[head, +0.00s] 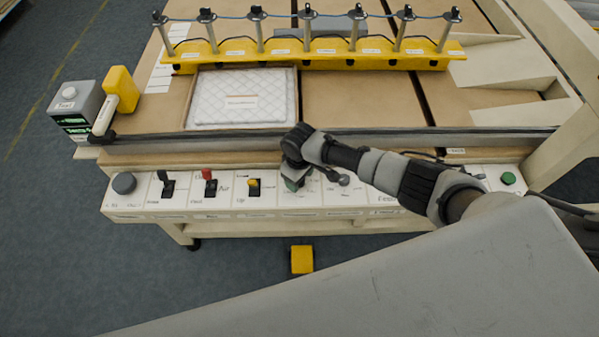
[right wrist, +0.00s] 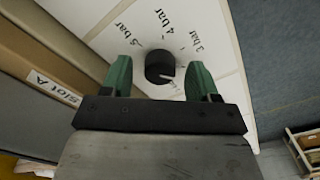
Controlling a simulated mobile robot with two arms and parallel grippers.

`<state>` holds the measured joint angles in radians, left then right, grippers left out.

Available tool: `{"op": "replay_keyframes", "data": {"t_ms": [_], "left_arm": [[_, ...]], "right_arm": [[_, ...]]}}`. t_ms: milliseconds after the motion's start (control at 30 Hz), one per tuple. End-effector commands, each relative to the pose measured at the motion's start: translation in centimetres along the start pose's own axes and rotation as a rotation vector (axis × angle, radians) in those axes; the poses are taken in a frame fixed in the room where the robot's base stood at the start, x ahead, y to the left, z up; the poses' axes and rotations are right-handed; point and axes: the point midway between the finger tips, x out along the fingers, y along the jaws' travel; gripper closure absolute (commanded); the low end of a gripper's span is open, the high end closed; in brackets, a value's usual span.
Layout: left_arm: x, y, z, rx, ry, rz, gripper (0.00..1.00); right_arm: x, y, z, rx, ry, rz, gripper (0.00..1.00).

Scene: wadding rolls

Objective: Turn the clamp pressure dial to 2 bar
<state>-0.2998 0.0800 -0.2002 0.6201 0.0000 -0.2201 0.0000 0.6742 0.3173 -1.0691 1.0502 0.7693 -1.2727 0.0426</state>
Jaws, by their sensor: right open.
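The clamp pressure dial is a round black knob (right wrist: 160,66) on a white panel in the right wrist view. A pale mark on the knob's lower right edge faces a partly hidden label. My right gripper (right wrist: 163,78) is open, its green fingers on either side of the knob with gaps on both sides. In the head view my right gripper (head: 296,180) is over the front control panel (head: 222,203) and hides the dial. My left gripper is not in view.
The panel also holds a grey knob (head: 124,183), black, red (head: 209,182) and yellow (head: 254,186) switches, and a green button (head: 508,178). A quilted white pad (head: 243,97) lies behind, below a yellow clamp bar (head: 320,52). A yellow pedal (head: 302,259) is on the floor.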

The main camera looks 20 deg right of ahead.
Motion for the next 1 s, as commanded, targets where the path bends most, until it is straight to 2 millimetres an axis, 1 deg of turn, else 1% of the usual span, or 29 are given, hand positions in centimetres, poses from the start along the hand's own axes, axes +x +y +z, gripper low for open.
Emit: {"op": "replay_keyframes", "data": {"t_ms": [167, 400, 500, 600, 767, 1000], "left_arm": [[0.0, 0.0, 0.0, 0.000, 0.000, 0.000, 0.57], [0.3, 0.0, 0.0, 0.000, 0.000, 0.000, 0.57], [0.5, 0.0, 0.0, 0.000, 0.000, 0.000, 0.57], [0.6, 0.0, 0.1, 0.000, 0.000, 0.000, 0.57], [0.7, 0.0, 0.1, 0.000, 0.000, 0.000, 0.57], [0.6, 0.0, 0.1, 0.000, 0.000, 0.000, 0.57]], "right_arm": [[-2.0, 0.1, -0.1, -0.001, 0.003, 0.000, 0.40], [-6.9, 0.1, -0.1, -0.001, 0.005, 0.001, 0.40], [-8.6, 0.1, 0.0, -0.001, 0.004, 0.002, 0.40], [-9.7, 0.1, 0.0, 0.000, 0.002, 0.001, 0.40], [-10.6, 0.0, 0.0, 0.000, 0.000, 0.000, 0.40], [-10.7, 0.0, 0.0, 0.001, 0.000, 0.000, 0.40]]}}
